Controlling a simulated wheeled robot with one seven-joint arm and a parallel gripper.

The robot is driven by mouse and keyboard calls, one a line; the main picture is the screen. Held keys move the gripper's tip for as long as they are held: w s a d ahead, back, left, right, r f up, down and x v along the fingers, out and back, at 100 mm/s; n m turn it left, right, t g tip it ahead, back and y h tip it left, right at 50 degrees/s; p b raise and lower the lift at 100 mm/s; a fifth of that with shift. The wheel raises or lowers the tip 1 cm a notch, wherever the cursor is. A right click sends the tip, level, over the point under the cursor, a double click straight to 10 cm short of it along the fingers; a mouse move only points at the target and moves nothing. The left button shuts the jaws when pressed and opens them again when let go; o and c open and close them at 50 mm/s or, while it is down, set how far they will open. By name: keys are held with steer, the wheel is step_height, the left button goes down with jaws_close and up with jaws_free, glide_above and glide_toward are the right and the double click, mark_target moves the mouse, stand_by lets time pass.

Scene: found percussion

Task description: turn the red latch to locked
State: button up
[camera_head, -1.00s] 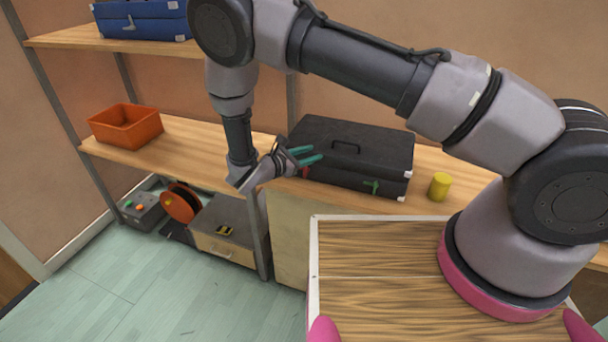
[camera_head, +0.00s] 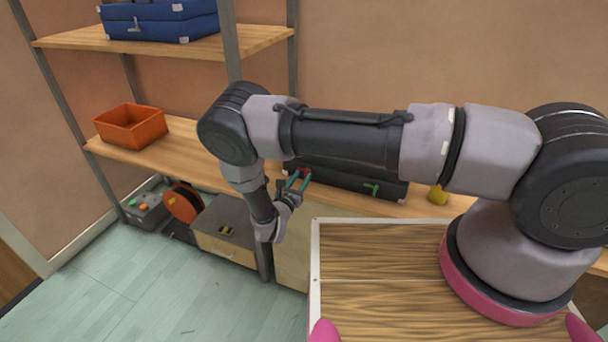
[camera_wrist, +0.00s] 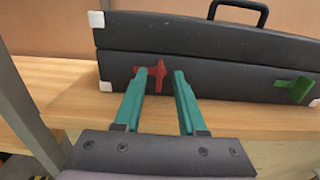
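The red latch (camera_wrist: 152,76) is on the front face of the black case (camera_wrist: 215,72), towards its left end. It looks like a small cross-shaped handle and shows between my fingertips in the wrist view. My gripper (camera_wrist: 161,76) is open, its two teal fingers pointing at the case front on either side of the latch. I cannot tell whether the fingers touch it. In the head view my gripper (camera_head: 299,181) is in front of the case (camera_head: 340,181), which my arm partly hides. A green latch (camera_wrist: 294,90) is on the same face, further right; it also shows in the head view (camera_head: 372,189).
The case lies on a wooden shelf (camera_wrist: 60,85). A yellow cylinder (camera_head: 437,195) stands to its right. A grey shelf post (camera_wrist: 25,115) is close on the left. An orange bin (camera_head: 131,126) is further left, and a blue case (camera_head: 160,20) is above.

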mark_target(306, 173)
steer(key=shift+x, duration=1.25)
jaws_close()
